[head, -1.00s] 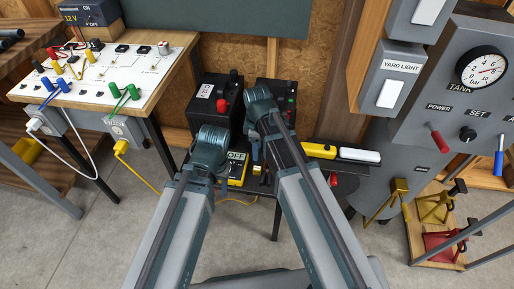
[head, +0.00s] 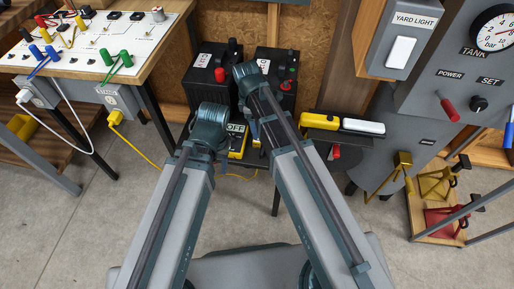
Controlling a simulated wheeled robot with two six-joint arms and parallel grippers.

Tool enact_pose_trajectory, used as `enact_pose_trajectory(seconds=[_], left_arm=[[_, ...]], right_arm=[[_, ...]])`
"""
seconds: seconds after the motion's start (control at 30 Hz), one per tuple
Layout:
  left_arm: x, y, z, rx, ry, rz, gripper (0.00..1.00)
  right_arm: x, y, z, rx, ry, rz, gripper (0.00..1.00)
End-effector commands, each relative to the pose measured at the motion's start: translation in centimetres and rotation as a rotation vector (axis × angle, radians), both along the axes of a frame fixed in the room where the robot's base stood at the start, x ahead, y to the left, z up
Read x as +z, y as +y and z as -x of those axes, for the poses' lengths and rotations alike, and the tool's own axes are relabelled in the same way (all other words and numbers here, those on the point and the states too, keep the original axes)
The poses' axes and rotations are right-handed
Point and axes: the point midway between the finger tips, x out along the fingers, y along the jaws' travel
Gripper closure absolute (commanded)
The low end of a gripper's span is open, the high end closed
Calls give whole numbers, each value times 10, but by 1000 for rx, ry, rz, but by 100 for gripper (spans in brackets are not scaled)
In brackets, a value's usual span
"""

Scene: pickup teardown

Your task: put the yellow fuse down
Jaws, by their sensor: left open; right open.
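I cannot make out a separate yellow fuse. My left gripper (head: 224,166) is open, mostly hidden behind its own wrist, low in front of the black battery-like boxes. My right gripper (head: 254,132) is open, partly hidden by its arm, in front of the right-hand black box (head: 279,72). I see nothing held in either gripper, though the jaws are small and partly covered.
A white board (head: 100,62) with coloured plugs stands on the bench at left. A grey tank panel (head: 440,92) stands at right.

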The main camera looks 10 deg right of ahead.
Motion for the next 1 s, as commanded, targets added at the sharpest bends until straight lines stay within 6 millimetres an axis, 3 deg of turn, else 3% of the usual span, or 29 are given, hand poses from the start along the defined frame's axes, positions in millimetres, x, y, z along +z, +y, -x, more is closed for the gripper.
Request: enact_pose_trajectory(seconds=[0.03, 0.13, 0.53, 1.0], left_arm=[[-15, 0, 0, 0, 0, 0, 50], [-27, 0, 0, 0, -1, -2, 50], [-36, 1, 0, -1, -1, -3, 50], [-85, 2, -1, -4, -4, -11, 50]], right_arm=[[-15, -1, 0, 0, 0, 0, 38], [-27, -2, 1, 0, 0, 0, 38], [-36, -3, 1, 0, 0, 0, 38], [-86, -2, 1, 0, 0, 0, 38]])
